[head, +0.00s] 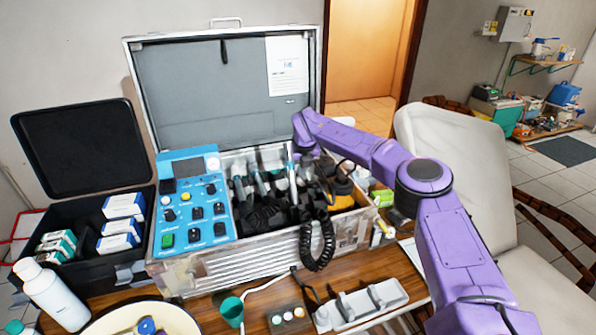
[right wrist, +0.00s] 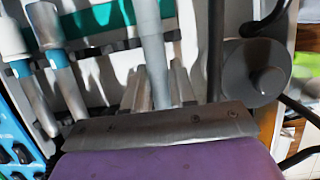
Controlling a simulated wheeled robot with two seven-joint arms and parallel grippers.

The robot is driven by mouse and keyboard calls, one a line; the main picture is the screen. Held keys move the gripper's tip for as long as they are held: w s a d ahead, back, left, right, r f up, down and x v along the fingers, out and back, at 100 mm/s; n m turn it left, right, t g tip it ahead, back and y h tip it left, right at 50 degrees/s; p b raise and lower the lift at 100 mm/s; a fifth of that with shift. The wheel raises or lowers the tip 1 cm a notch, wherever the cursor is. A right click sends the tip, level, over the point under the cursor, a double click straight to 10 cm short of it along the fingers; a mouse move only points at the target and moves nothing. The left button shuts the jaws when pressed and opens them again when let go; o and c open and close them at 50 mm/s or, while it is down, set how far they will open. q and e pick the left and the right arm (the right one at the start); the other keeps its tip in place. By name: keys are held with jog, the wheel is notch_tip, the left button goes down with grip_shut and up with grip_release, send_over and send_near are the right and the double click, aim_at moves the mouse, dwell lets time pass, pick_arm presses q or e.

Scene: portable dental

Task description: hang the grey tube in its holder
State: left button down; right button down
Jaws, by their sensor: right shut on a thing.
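The grey tube (right wrist: 154,55) stands up in the middle of the right wrist view, between the fingers of my right gripper (right wrist: 158,92), which is shut on it. In the head view my right gripper (head: 308,165) is over the right half of the open metal case (head: 220,268), among dark handpieces and hoses, and the tube cannot be made out clearly. A teal strip (right wrist: 110,17), apparently part of the holder rail, runs behind the tube. Whether the tube touches the holder cannot be told. My left gripper is not in view.
White handpieces with blue bands (right wrist: 60,72) stand left of the tube. A dark round part (right wrist: 255,72) is close on the right. A coiled black hose (head: 318,245) hangs over the case front. A blue control panel (head: 192,205) fills the case's left side.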

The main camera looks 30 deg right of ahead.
jog(key=shift+r+p, duration=1.3)
jog(key=shift+r, duration=1.05)
